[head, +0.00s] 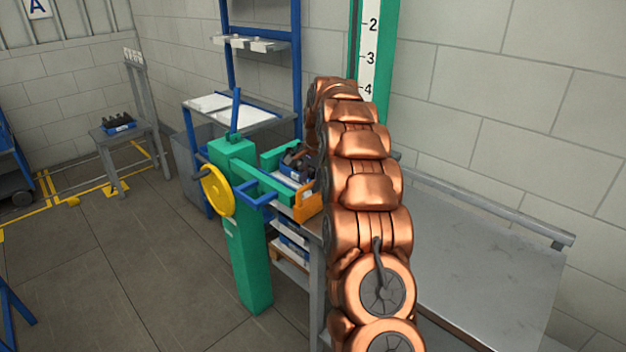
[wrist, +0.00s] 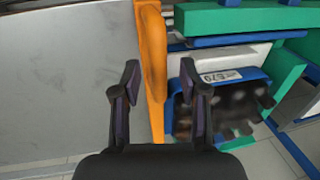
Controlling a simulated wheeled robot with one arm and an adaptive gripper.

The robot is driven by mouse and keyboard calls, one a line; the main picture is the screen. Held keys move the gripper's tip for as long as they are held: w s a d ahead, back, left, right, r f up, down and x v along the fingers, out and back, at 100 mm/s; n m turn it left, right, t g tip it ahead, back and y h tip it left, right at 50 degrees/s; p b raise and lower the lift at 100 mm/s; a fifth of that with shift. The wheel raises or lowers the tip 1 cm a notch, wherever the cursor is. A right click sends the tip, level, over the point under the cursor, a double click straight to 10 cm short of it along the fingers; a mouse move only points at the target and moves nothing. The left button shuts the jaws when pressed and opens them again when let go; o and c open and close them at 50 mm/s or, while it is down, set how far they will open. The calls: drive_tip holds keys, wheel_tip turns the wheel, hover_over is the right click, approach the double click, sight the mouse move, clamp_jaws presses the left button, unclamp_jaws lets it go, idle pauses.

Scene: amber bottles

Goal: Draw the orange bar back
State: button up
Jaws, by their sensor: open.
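The orange bar (wrist: 153,50) runs from the top of the wrist view down between the two fingers of my gripper (wrist: 160,75). My gripper is open, with one dark finger on each side of the bar in the picture. Both fingers look apart from the bar; I cannot tell the depth between them. In the head view the orange bar (head: 308,205) shows beside my copper arm, at the end of a green frame. My gripper cannot be made out clearly there, as my arm covers that area.
A blue tray labelled E70 (wrist: 225,77) with blurred dark bottles lies right of the bar. Green rails (wrist: 240,20) border it. A bare grey tabletop (wrist: 60,80) lies on the left. A green post (head: 247,250) with a yellow handwheel (head: 217,190) stands nearby.

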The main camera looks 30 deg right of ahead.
clamp_jaws()
idle(0.4)
